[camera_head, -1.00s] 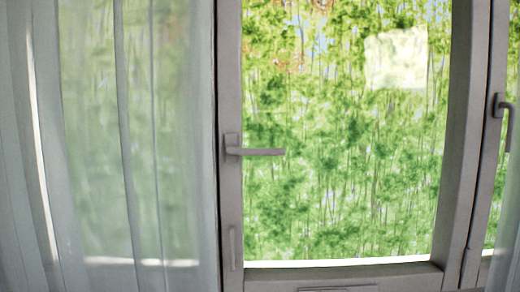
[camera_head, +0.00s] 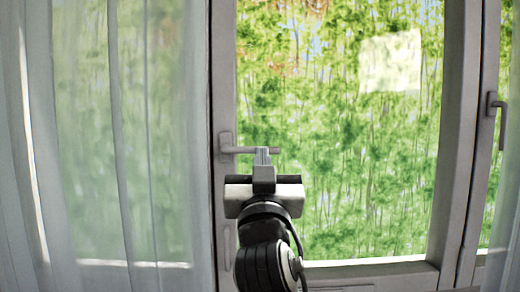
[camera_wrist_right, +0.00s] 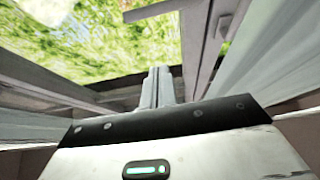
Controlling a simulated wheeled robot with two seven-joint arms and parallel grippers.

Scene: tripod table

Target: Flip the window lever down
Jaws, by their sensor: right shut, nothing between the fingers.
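The window lever (camera_head: 240,150) is a grey handle on the left side of the window frame. It points horizontally to the right from its upright base plate. My right gripper (camera_head: 263,155) has its fingertips at the lever's outer part, overlapping it in the head view. The fingers are shut with nothing between them. I cannot tell for certain whether they touch the lever. In the right wrist view the shut fingers (camera_wrist_right: 157,86) point away from the camera, and a grey bar (camera_wrist_right: 152,10), likely the lever, lies beyond them. My left gripper is not in view.
A second window handle (camera_head: 497,104) hangs downward on the frame at the right. A sheer curtain (camera_head: 85,150) covers the left side, and another curtain edge (camera_head: 508,235) is at the lower right. Green foliage shows through the glass.

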